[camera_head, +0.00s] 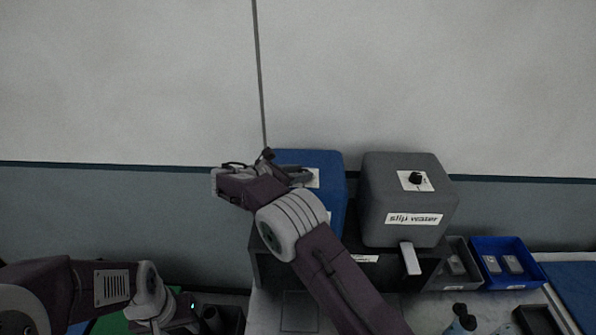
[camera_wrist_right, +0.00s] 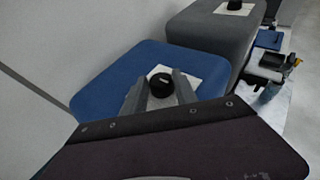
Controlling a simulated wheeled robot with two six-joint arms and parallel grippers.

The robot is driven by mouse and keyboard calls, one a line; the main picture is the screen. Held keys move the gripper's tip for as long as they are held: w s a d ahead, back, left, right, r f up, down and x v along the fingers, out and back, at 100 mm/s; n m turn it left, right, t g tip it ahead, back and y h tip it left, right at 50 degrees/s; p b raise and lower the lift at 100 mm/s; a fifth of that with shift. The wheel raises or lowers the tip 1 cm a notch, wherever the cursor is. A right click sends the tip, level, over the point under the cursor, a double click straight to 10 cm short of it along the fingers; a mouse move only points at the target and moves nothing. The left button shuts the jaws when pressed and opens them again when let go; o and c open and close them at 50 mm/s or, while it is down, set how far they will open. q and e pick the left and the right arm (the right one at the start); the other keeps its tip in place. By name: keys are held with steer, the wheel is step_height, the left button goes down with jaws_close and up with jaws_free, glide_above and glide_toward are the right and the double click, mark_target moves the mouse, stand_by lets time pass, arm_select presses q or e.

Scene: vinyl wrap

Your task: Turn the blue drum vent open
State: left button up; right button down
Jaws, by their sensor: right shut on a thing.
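The blue drum (camera_head: 318,160) is a box-shaped container on a dark stand, partly hidden behind my right arm. In the right wrist view its blue top (camera_wrist_right: 98,92) carries a white plate with a round black vent knob (camera_wrist_right: 161,82). My right gripper (camera_head: 302,177) reaches over the drum. In the wrist view its two grey fingers (camera_wrist_right: 161,90) stand one on each side of the knob, shut on it. The knob is hidden in the head view. My left gripper (camera_head: 178,318) is low at the left, and its fingers cannot be made out.
A grey drum (camera_head: 408,205) labelled "slip water", with its own black knob (camera_head: 416,179), stands close on the right. Beyond it are a grey bin (camera_head: 457,279) and a blue bin (camera_head: 515,247) with small parts. A wall rises behind the drums.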

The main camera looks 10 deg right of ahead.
steer(key=shift+s+f, duration=0.1)
steer(key=shift+f, duration=0.1)
steer(key=c, duration=1.1)
jaws_free()
steer(key=shift+c, duration=0.2)
steer(key=shift+o, duration=0.7)
steer(key=shift+d, duration=0.15)
steer(key=shift+w+d, duration=0.2)
steer(key=shift+w, duration=0.05)
steer(key=b+v, duration=0.2)
steer(key=v, duration=0.6)
steer(key=shift+a+f+b, duration=0.1)
steer(key=shift+b, duration=0.25)
steer(key=shift+s+a+r, duration=0.25)
steer(key=shift+a+r, duration=0.05)
steer(key=shift+a, duration=0.1)
steer(key=shift+d, duration=0.1)
